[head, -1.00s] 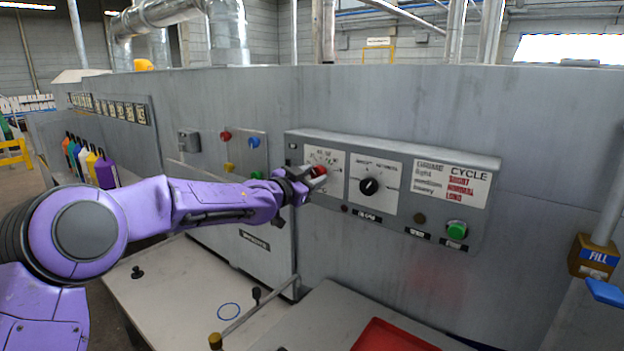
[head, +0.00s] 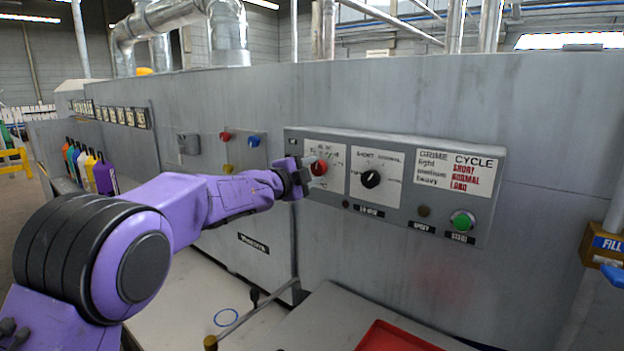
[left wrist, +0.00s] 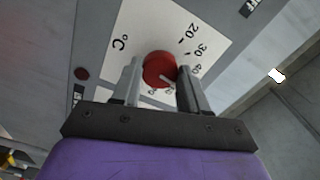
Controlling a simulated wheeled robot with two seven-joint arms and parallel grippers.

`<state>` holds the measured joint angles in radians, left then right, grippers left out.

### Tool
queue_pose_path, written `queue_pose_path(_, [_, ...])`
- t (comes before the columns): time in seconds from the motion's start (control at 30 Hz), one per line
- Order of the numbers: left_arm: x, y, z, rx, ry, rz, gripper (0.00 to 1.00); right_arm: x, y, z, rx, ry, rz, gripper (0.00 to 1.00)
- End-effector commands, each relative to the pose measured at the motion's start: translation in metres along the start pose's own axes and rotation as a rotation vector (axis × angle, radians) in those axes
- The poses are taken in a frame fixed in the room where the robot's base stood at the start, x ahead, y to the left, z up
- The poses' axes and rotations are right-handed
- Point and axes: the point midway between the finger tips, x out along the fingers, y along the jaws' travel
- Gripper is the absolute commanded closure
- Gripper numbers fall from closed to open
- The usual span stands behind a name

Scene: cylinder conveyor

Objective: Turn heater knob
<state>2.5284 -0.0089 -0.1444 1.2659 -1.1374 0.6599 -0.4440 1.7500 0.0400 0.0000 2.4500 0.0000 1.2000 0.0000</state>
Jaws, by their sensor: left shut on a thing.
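The heater knob (head: 319,168) is a red round knob on a white dial plate at the left of the grey control panel. In the left wrist view the red knob (left wrist: 159,69) has a pale pointer line and sits on a plate marked with °C and 20, 30, 40. My left gripper (head: 312,170) is at the knob, and in the left wrist view its two fingers (left wrist: 160,80) stand on either side of it, shut on it. Part of the dial's scale is hidden behind the fingers. My right gripper is not in view.
A black knob (head: 371,179) sits to the right, with a green button (head: 462,220) beyond it. A red tray (head: 395,338) lies below on the grey surface. Coloured bottles (head: 104,176) stand far left. Space in front of the panel's right part is clear.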

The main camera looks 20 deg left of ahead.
Motion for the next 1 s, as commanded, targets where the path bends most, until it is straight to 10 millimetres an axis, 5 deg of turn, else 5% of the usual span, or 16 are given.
queue_pose_path(0.5, [0.0, 0.002, 0.0, 0.346, 0.001, 0.001, 0.87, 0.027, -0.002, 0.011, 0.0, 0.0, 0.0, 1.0])
queue_pose_path(1.0, [0.0, 0.0, 0.0, 0.415, 0.0, 0.001, 0.87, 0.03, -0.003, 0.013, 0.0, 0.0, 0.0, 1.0])
